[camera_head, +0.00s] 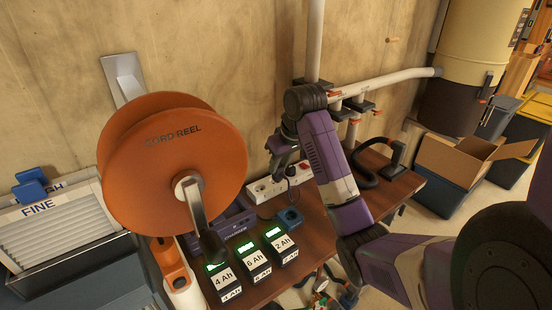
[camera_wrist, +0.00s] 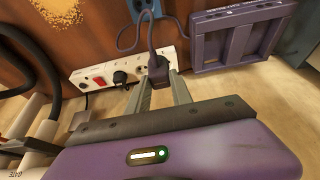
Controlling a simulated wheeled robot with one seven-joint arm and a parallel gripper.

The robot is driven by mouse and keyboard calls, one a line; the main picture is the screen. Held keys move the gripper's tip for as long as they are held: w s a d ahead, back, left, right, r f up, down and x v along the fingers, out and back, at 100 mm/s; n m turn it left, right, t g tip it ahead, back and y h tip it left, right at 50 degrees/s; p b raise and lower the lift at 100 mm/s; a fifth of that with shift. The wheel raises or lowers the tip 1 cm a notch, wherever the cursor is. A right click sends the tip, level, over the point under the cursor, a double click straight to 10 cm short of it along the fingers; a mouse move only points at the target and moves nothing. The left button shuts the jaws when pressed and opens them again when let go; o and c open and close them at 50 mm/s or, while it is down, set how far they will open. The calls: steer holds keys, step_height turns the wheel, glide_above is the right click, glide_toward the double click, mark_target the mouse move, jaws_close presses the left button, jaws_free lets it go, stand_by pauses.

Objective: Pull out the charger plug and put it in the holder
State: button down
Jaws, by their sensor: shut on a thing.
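The dark purple charger plug (camera_wrist: 158,68) is between my gripper's fingertips (camera_wrist: 158,80) in the wrist view, with its cord running upward. My gripper is shut on it, at the right part of the white power strip (camera_wrist: 104,77). I cannot tell whether its pins are in the socket. In the head view my gripper (camera_head: 288,166) is above the power strip (camera_head: 262,190), and the plug is hard to make out. The blue holder (camera_head: 290,219), with a round opening, stands on the bench in front of the strip. Part of it shows in the wrist view (camera_wrist: 145,9).
The purple charger (camera_wrist: 235,38) lies beside the strip. Several batteries (camera_head: 250,264) line the bench front. A large orange cord reel (camera_head: 150,165) stands left. A black hose (camera_head: 375,160) is right.

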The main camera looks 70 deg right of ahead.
steer(key=s+a+f, duration=0.2)
steer(key=s+f, duration=0.3)
steer(key=shift+s+a+b, duration=0.35)
steer(key=shift+a, duration=0.05)
stand_by(0.5)
steer(key=shift+f, duration=0.15)
steer(key=shift+f+b, duration=0.7)
steer(key=shift+f, duration=0.7)
steer(key=shift+p, duration=1.25)
stand_by(1.0)
steer(key=shift+f, duration=1)
stand_by(1.8)
